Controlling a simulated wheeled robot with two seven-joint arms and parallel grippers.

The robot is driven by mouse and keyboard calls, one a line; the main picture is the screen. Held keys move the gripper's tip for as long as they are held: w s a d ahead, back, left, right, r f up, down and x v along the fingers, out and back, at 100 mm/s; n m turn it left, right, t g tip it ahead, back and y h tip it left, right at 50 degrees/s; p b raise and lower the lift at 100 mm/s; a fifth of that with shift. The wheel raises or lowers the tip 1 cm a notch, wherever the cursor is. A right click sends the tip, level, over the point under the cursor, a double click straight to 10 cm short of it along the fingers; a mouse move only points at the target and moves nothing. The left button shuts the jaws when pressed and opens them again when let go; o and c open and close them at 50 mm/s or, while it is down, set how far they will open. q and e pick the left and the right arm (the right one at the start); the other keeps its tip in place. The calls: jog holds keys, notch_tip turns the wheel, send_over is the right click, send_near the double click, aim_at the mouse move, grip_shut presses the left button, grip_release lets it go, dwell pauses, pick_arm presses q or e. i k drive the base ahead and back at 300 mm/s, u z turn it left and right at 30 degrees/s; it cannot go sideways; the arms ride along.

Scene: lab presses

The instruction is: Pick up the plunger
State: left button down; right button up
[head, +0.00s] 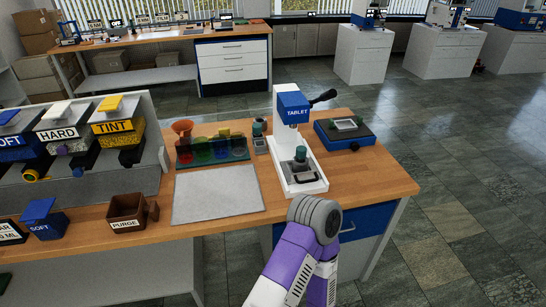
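A white tablet press (287,142) with a blue "TABLET" head and a dark lever stands on the wooden bench. A small grey-green knobbed piece (300,156) stands upright on its base, below the head. Another small dark green piece (258,128) stands on a small block (260,145) left of the press. I cannot tell for sure which of these is the plunger. My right arm, purple and white with a grey rounded joint, comes up from the bottom, in front of the press. No fingers of my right gripper show. My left gripper is out of view.
Left of the press is a rack of coloured cups (212,150) and a bare grey mat (217,194). A flat blue-and-dark device (345,130) lies right of it. Labelled hoppers (118,128), a brown PURGE bin (127,211) and a blue SOFT bin (45,222) are at left.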

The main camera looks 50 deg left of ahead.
aim_at(301, 151)
jog(key=u, duration=1.55)
